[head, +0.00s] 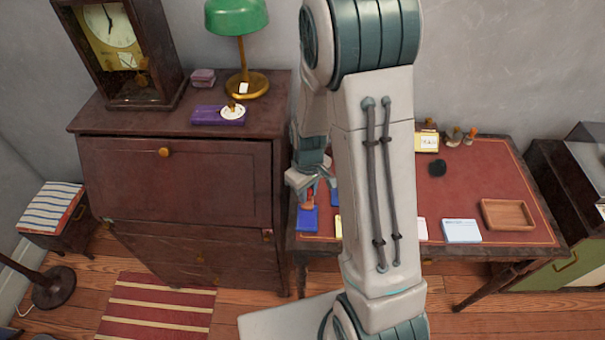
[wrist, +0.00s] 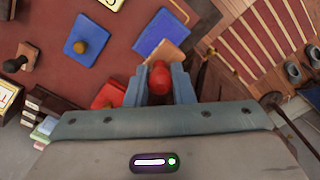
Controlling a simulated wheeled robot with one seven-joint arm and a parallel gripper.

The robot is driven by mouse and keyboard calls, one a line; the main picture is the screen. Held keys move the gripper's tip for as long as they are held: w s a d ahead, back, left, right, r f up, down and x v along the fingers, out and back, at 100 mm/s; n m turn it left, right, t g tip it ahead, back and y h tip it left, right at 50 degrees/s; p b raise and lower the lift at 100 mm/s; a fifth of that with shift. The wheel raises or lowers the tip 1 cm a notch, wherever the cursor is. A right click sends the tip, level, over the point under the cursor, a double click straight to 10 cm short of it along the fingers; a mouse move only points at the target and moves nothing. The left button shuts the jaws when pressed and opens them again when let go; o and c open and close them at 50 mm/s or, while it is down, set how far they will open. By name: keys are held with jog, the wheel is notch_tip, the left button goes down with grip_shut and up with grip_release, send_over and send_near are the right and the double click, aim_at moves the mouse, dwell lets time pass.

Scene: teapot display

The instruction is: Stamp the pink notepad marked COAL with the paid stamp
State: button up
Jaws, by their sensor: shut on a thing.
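My gripper (head: 312,180) is over the left end of the red-topped desk. In the wrist view my gripper (wrist: 160,84) is shut on a stamp with a red knob (wrist: 160,76). Its reddish handle (head: 308,199) also shows in the head view, just above a blue pad (head: 307,219). I cannot tell whether the stamp touches the pad, and no marking on the stamp is readable. A pale, slightly pinkish notepad (head: 421,229) shows partly beside my arm, which hides the rest. I cannot read COAL on any pad.
The desk (head: 480,180) also holds a yellow pad (head: 338,228), a pale blue notepad (head: 461,231), a wooden tray (head: 507,215) and a dark lump (head: 437,168). A tall cabinet (head: 180,185) stands close on the left.

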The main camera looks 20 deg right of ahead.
jog(key=shift+s+f+b, duration=0.1)
jog(key=shift+f+b, duration=2)
jog(key=shift+f, duration=0.85)
jog(key=shift+f+b, duration=0.55)
jog(key=shift+b, duration=0.1)
jog(key=shift+r+p, duration=2.4)
jog(key=shift+r, duration=1.15)
